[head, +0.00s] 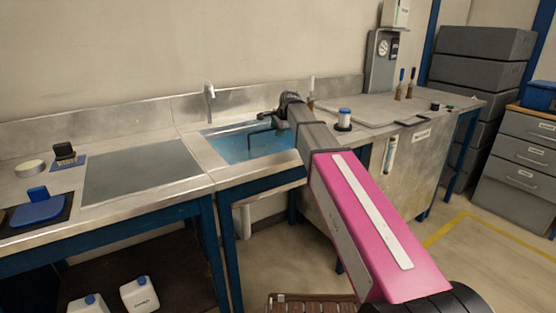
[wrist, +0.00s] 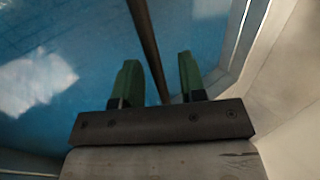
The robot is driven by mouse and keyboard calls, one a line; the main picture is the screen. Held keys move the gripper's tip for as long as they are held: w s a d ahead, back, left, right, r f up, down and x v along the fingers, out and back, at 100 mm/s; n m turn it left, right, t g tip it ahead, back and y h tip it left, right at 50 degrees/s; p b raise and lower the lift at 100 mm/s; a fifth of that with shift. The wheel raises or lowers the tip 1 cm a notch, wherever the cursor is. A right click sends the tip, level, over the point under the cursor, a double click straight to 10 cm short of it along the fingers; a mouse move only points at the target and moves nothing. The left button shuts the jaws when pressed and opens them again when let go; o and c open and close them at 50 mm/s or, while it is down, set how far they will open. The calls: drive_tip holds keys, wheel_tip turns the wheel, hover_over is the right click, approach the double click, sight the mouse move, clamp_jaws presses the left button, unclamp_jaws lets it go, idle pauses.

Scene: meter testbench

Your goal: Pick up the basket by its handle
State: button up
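The basket's dark handle (head: 262,131) shows as a thin bent bar above the blue water in the sink. The basket's body cannot be made out. My gripper (head: 281,122) hangs over the right part of the sink, and its fingers are too small to tell apart in the head view. In the wrist view my gripper (wrist: 157,66) has two green fingers standing apart. A dark rod (wrist: 147,38), apparently the handle, runs between them with a gap on each side. Its lower end is hidden behind the gripper's body.
The sink (head: 225,140) has a metal rim, and a tap (head: 209,95) stands behind it. A blue scale (head: 38,207) sits at the far left.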

clamp_jaws()
idle(1.4)
